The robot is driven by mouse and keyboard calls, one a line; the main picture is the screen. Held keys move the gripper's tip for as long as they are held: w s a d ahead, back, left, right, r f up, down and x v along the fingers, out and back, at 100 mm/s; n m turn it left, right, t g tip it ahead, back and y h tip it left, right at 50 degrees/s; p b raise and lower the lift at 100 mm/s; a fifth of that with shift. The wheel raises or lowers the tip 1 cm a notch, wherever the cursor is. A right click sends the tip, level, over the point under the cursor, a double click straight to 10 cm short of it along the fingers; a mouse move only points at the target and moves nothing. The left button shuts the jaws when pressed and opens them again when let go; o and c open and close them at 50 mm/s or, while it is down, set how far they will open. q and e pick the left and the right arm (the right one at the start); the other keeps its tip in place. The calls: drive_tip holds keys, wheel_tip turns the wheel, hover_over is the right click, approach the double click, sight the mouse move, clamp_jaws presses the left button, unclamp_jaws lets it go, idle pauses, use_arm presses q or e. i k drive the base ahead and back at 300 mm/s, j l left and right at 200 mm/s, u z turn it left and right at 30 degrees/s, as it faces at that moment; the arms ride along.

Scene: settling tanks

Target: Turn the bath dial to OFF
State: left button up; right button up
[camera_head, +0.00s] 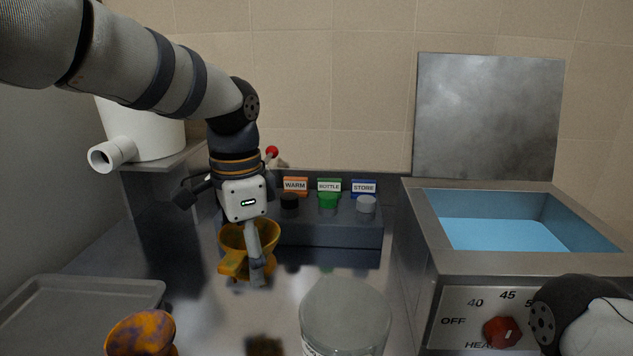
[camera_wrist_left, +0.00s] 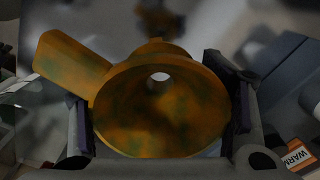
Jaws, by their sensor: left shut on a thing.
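The bath dial (camera_head: 502,331) is a red knob on the front panel of the metal water bath (camera_head: 412,215), at the lower right of the head view. OFF is printed left of it, with 40 and 45 above; a further number is partly hidden by my right arm. A small pale mark shows on the knob's right half; its exact setting is hard to read. My left gripper (camera_head: 256,268) is shut on a mottled orange funnel (camera_head: 234,262), far left of the dial. The funnel (camera_wrist_left: 160,105) also sits between the fingers in the left wrist view. My right gripper is out of view.
A clear jar (camera_head: 345,315) and an orange-purple object (camera_head: 140,333) stand in front. A grey tray (camera_head: 80,305) lies left. A rack (camera_head: 330,232) labelled WARM, BOTTLE and STORE stands behind. A white spouted vessel (camera_head: 150,128) is on a shelf. The bath holds blue water (camera_head: 500,235).

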sight(500, 334)
drive_tip(key=k, duration=0.9)
drive_tip(key=j+z, duration=0.15)
drive_tip(key=k+l, duration=0.05)
